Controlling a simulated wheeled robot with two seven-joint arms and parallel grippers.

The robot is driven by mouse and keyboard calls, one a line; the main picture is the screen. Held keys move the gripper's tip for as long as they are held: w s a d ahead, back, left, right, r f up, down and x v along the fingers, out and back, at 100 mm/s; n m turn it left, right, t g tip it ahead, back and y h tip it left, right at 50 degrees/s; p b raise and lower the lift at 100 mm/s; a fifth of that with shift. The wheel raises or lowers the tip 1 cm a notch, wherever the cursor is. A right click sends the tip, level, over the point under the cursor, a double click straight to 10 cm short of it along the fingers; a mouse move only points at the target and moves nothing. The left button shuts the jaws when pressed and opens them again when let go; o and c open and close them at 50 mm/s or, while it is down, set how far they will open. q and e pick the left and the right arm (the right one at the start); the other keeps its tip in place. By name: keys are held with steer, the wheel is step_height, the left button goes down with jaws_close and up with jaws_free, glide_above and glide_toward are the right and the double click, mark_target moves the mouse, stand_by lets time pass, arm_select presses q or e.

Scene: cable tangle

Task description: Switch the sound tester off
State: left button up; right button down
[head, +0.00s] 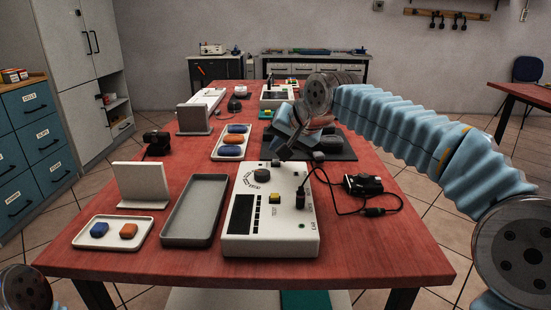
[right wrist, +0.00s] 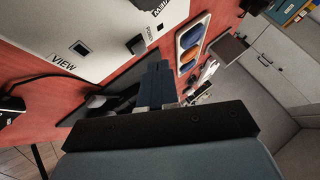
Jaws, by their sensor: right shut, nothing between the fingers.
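The sound tester, a white box (head: 270,238), lies on the red table with a dial, a dark display strip, a yellow button and a black plug in its face. In the right wrist view its white face (right wrist: 60,20) fills the upper left, with "VIEW" lettering and a small black switch-like part (right wrist: 136,44). My right gripper (head: 284,154) is shut and empty above the tester's far end. Its fingers (right wrist: 158,82) show pressed together in the right wrist view, apart from the black part. The switch's position cannot be told. My left gripper is out of view.
A black cable (head: 333,196) runs from the plug to a black device (head: 362,185) on the right. A grey tray (head: 196,210) lies left of the tester. A white tray (head: 110,243) holds blue and orange pieces. A dark mat (head: 335,146) lies behind. The front right table is clear.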

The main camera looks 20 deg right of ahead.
mark_target(279, 162)
steer(key=shift+r, duration=0.1)
step_height(279, 162, up, 6)
steer(key=p, duration=0.5)
